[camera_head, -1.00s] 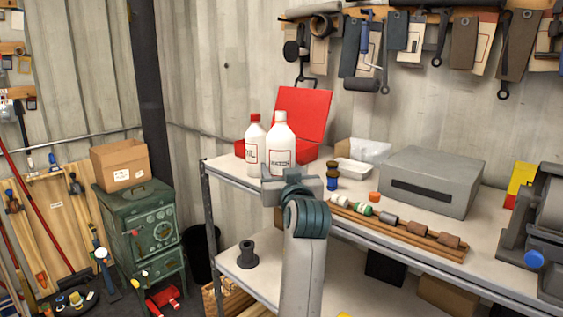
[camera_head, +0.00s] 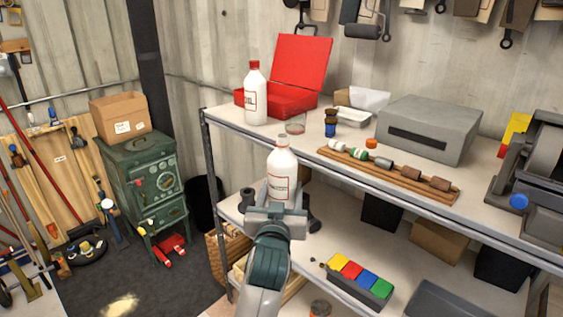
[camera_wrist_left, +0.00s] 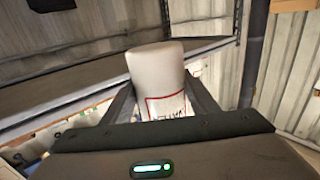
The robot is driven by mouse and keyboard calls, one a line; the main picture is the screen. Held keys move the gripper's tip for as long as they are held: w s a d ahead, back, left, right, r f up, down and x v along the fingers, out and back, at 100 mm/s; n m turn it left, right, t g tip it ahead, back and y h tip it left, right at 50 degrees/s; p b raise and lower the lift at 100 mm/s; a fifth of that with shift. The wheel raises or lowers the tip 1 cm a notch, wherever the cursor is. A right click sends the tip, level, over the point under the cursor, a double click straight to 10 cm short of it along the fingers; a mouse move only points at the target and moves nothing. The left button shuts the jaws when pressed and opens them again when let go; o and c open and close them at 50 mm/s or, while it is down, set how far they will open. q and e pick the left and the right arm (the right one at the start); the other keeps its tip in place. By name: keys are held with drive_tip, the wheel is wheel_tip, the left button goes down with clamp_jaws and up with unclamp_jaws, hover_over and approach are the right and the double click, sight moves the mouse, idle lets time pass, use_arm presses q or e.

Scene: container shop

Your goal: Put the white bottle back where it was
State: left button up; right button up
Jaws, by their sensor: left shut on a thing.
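The white bottle (camera_head: 282,175) with a grey cap and red-framed label is upright in my left gripper (camera_head: 277,208). In the head view it appears in front of the upper shelf's front edge, with its base level below that shelf's top. In the left wrist view the white bottle (camera_wrist_left: 157,68) stands between the two fingers of my left gripper (camera_wrist_left: 160,103), which are shut on it. A second white bottle with a red cap (camera_head: 255,97) stands on the upper shelf (camera_head: 232,117). My right gripper is not in view.
A clear glass (camera_head: 295,123) and red case (camera_head: 300,70) are near the red-capped bottle. Small jars (camera_head: 330,122) and a wooden rack (camera_head: 400,176) stand to the right. The lower shelf (camera_head: 322,243) holds a dark spool and a tray of coloured blocks (camera_head: 360,278).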

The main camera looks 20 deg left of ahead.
use_arm(q)
drive_tip(key=s+d+f+m+h, duration=0.1)
drive_tip(key=s+d+f+h, duration=0.1)
drive_tip(key=s, duration=0.4)
drive_tip(key=s+d+f+m+h, duration=0.2)
drive_tip(key=s+d+f+h, duration=0.1)
drive_tip(key=s+f, duration=0.2)
drive_tip(key=shift+s+d+f+t, duration=0.3)
drive_tip(key=shift+s+t, duration=0.05)
drive_tip(key=shift+t, duration=0.05)
